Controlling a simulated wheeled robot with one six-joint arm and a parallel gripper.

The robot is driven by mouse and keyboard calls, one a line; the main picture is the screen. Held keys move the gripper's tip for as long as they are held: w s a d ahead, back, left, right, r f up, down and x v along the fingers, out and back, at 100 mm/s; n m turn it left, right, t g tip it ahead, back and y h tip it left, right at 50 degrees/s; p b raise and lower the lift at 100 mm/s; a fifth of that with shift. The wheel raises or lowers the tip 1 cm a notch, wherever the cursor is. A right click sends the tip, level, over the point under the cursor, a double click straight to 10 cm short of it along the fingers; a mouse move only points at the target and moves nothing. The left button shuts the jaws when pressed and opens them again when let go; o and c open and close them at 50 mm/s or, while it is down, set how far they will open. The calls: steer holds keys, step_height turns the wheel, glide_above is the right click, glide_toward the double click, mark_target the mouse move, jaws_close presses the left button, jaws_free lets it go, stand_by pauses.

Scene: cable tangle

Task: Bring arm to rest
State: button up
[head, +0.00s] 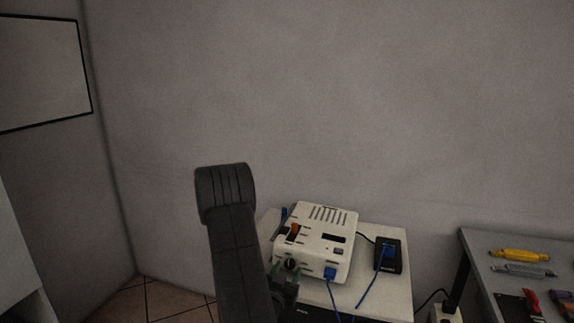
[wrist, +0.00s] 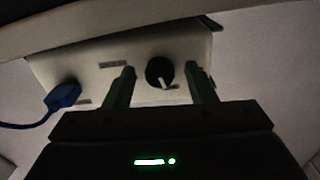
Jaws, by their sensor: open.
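My arm rises in the lower middle of the head view, and my gripper (head: 283,283) is partly hidden behind it, at the front left of a white device (head: 322,250). In the wrist view my gripper (wrist: 160,85) is open, with one finger on each side of a black knob (wrist: 160,72) on the front of the white device (wrist: 85,70). I see no object held between the fingers. Whether the fingers touch the device's face cannot be told.
The device stands on a pale table (head: 392,292) against the wall. A blue plug (wrist: 63,95) sits in its front. A black box (head: 389,256) with a blue cable is at its right. A grey bench (head: 484,247) with tools stands further right.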

steer(key=shift+r+n+p, duration=0.2)
steer(key=shift+n+p, duration=0.5)
steer(key=shift+p, duration=0.55)
steer(key=s+a+b, duration=0.2)
steer(key=s+b, duration=0.1)
steer(key=s, duration=0.3)
steer(key=s+a+f+m+b, duration=0.1)
steer(key=s+a+b, duration=0.1)
steer(key=s, duration=0.5)
steer(key=shift+f+b, duration=0.3)
steer(key=shift+b, duration=0.25)
steer(key=shift+a, duration=0.15)
steer(key=shift+w+r, duration=0.1)
steer(key=shift+w, duration=0.05)
